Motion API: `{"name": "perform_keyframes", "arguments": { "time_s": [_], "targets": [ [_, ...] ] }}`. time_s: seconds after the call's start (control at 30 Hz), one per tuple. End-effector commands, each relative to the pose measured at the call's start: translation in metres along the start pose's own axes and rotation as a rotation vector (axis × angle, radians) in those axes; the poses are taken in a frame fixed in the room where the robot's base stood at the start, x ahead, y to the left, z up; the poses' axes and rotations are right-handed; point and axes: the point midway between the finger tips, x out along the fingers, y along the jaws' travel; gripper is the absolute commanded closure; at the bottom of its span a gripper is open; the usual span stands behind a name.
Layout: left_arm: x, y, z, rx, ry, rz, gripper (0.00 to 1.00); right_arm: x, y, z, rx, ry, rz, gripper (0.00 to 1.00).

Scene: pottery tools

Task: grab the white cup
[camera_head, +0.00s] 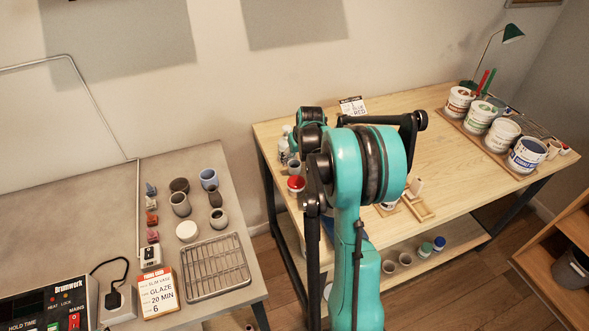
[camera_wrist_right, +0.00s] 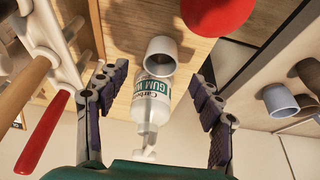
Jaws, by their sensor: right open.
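In the right wrist view a small white cup (camera_wrist_right: 161,49) lies or stands with its dark open mouth showing, just ahead of my fingertips. A white squeeze bottle (camera_wrist_right: 152,105) with a green "GUM" label overlaps the cup's lower edge in the picture. My right gripper (camera_wrist_right: 157,75) is open and empty, one finger on each side of the bottle and short of the cup. In the head view my right arm covers much of the wooden table (camera_head: 455,150), and its gripper is hidden. A pale cup-like piece (camera_head: 293,166) shows left of the arm; I cannot tell if it is the same cup.
A red round lid (camera_wrist_right: 216,12) is close to the cup. A grey-blue cup (camera_wrist_right: 279,101) is at right. Several labelled tubs (camera_head: 527,154) line the table's right end.

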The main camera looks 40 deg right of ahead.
Motion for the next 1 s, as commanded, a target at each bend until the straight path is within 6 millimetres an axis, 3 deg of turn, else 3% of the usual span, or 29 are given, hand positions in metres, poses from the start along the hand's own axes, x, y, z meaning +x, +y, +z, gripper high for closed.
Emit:
{"name": "perform_keyframes", "arguments": {
  "time_s": [0.4, 0.67, 0.87, 0.9, 1.0],
  "targets": [
    [0.017, 0.000, 0.012, 0.000, 0.000, 0.000, 1.00, 0.054, -0.001, 0.003, -0.002, 0.001, 0.000, 0.34],
    [0.017, 0.000, 0.012, 0.000, 0.000, 0.000, 1.00, 0.058, -0.001, 0.002, -0.001, 0.001, 0.000, 0.34],
    [0.017, 0.000, 0.012, 0.000, 0.000, 0.000, 1.00, 0.058, -0.001, 0.002, -0.001, 0.001, 0.000, 0.84],
    [0.017, 0.000, 0.012, 0.000, 0.000, 0.000, 1.00, 0.058, -0.001, 0.002, -0.001, 0.001, 0.000, 0.89],
    [0.017, 0.000, 0.012, 0.000, 0.000, 0.000, 1.00, 0.058, -0.001, 0.002, -0.001, 0.001, 0.000, 0.89]
  ]
}}
